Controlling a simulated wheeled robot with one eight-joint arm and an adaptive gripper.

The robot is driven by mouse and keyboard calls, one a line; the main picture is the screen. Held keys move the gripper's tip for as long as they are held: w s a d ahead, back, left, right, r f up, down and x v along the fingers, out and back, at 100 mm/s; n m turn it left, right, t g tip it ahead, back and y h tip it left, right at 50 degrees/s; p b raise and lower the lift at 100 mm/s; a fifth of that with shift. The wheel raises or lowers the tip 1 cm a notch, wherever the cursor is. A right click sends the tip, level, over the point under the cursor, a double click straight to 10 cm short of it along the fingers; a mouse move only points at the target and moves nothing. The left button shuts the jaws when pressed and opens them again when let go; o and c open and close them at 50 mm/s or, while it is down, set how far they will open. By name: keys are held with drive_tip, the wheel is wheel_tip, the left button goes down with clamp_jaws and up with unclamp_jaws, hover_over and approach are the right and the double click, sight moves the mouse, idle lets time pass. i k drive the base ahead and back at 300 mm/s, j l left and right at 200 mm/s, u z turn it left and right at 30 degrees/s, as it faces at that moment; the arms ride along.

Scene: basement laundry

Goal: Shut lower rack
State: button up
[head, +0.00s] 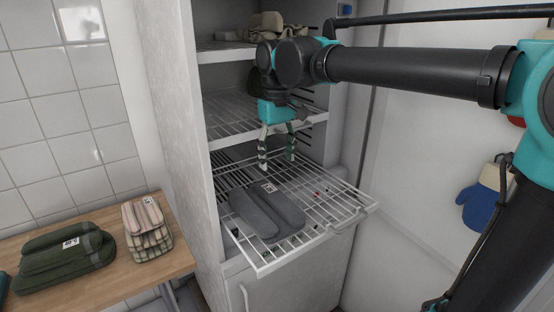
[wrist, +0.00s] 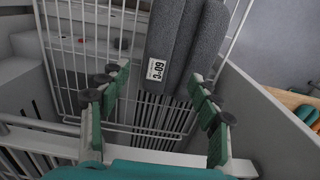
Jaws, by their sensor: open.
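The lower rack (head: 341,213) is a white wire shelf that sticks out of the front of the tall white cabinet. A folded grey textile bundle (head: 270,214) with a small white label lies on it. In the wrist view the bundle (wrist: 187,45) shows its label, and the rack's wires (wrist: 75,42) show to its left. My gripper (head: 276,165) points down above the back part of the rack, behind the bundle and near the cabinet opening. Its fingers are apart with nothing between them, as the wrist view (wrist: 158,118) also shows. The rack's back end is partly hidden inside the cabinet.
Upper wire shelves (head: 240,115) stay inside the cabinet (head: 185,130), and a beige bundle (head: 265,25) lies on the top one. A wooden table (head: 100,275) at left holds green (head: 62,262) and striped (head: 147,229) folded textiles. A blue mitt (head: 478,208) hangs at right.

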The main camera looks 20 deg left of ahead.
sight(361, 214)
drive_tip(key=k+j, duration=0.1)
drive_tip(key=k, duration=0.45)
drive_tip(key=k+j+z, duration=0.1)
drive_tip(key=k, duration=0.4)
